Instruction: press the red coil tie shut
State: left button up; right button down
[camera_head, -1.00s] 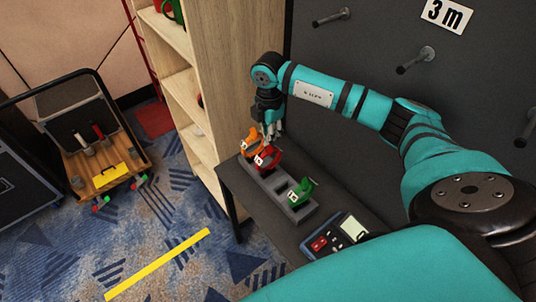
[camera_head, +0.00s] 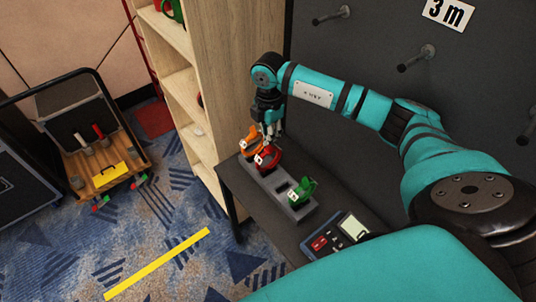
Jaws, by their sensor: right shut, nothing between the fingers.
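The red coil tie (camera_head: 267,158) sits in the grey holder (camera_head: 297,212) on the dark bench, between an orange coil tie (camera_head: 250,141) and a green coil tie (camera_head: 303,192). My right gripper (camera_head: 271,136) points down, shut and empty, right above the red tie. Its tips are at or very close to the tie's top; I cannot tell if they touch. The far side of the red tie is partly hidden by the gripper. My left gripper is not in view.
A blue handheld meter (camera_head: 333,237) lies on the bench nearer me. A wooden shelf (camera_head: 235,80) stands close on the left of the gripper. Wall pegs (camera_head: 416,58) stick out at the upper right. A cart (camera_head: 98,140) stands on the carpet.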

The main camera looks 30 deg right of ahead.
jog(key=shift+w+f+b, duration=0.15)
jog(key=shift+f+b, duration=0.9)
jog(key=shift+f, duration=0.4)
jog(key=shift+r, duration=0.1)
jog(key=shift+r+p, duration=2.35)
jog(key=shift+r, duration=0.65)
jog(key=shift+f, duration=0.1)
